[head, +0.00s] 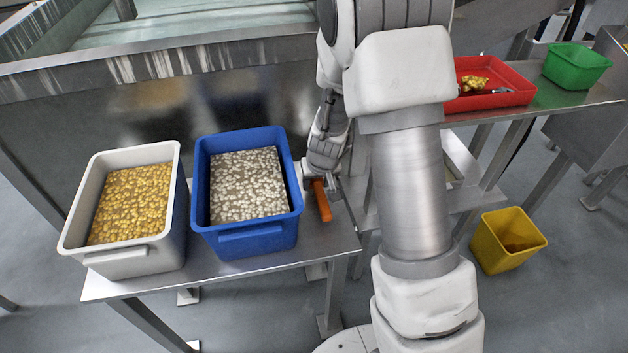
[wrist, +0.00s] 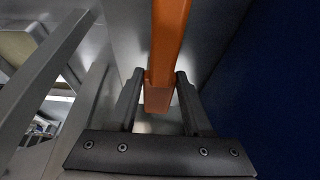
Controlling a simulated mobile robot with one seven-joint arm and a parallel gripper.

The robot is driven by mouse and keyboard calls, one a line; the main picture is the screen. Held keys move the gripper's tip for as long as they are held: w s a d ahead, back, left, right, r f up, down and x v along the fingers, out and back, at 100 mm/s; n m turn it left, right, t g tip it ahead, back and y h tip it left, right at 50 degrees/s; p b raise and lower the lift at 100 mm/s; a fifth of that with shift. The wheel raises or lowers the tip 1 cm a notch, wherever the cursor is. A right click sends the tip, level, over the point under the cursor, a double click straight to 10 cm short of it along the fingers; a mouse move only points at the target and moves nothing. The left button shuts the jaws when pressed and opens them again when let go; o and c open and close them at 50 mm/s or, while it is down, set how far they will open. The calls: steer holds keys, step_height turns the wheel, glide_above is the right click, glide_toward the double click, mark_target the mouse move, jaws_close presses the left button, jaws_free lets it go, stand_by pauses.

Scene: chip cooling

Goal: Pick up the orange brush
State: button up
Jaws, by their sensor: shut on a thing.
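The orange brush (head: 321,200) shows as an orange bar at the right end of the metal table, beside the blue bin. In the wrist view the brush (wrist: 169,45) runs from the top edge down between the two fingers. My gripper (wrist: 160,85) is shut on it, one finger on each side. In the head view my gripper (head: 318,182) is small and partly hidden by my own arm. The bristles cannot be made out. I cannot tell whether the brush touches the table.
A blue bin (head: 246,242) of pale pieces stands close left of my gripper, with a white bin (head: 128,262) of yellow pieces beyond it. A red tray (head: 505,99) and a green bin (head: 577,66) sit on the right table. A yellow bin (head: 497,262) stands on the floor.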

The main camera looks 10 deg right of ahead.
mark_target(317, 181)
jaws_close()
step_height(317, 181, up, 10)
steer(key=p, duration=0.5)
